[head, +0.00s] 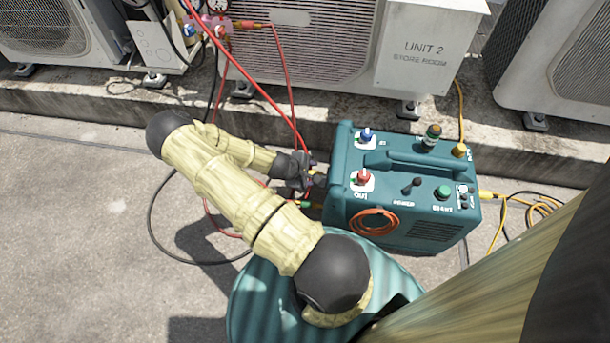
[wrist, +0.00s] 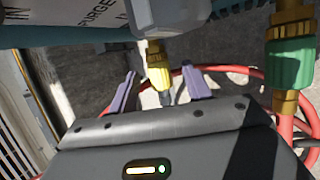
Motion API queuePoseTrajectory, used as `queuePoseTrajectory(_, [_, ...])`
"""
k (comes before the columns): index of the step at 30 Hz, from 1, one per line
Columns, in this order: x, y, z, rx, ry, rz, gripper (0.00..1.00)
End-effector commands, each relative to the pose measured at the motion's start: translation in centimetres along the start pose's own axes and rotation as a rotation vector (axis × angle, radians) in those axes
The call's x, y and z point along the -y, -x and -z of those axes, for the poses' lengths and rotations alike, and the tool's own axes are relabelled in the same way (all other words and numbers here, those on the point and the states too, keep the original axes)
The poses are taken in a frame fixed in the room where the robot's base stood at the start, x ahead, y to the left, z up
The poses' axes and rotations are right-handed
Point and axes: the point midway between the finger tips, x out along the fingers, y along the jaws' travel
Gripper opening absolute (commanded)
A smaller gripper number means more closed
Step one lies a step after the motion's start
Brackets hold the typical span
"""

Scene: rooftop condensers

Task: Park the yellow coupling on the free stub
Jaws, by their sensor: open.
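In the wrist view a yellow coupling (wrist: 159,77) sits at the lower end of a brass fitting below a pale grey body. My gripper (wrist: 160,73) is open, with one finger on each side of the yellow coupling; a gap shows on both sides. I cannot make out a free stub.
Red hoses (head: 280,75) run from the gauges down beside my arm. A yellow hose (head: 515,202) leaves the machine's right side. Condenser units (head: 430,50) stand on a concrete ledge behind. Open concrete floor (head: 75,230) lies to the left.

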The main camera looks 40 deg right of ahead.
Motion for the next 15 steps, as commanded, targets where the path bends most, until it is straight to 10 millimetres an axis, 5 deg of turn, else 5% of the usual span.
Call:
queuePoseTrajectory(9, [-0.04,-0.22,-0.01,0.000,0.000,0.000,0.49])
queuePoseTrajectory(15, [-0.03,-0.21,-0.01,0.000,0.000,0.000,0.10])
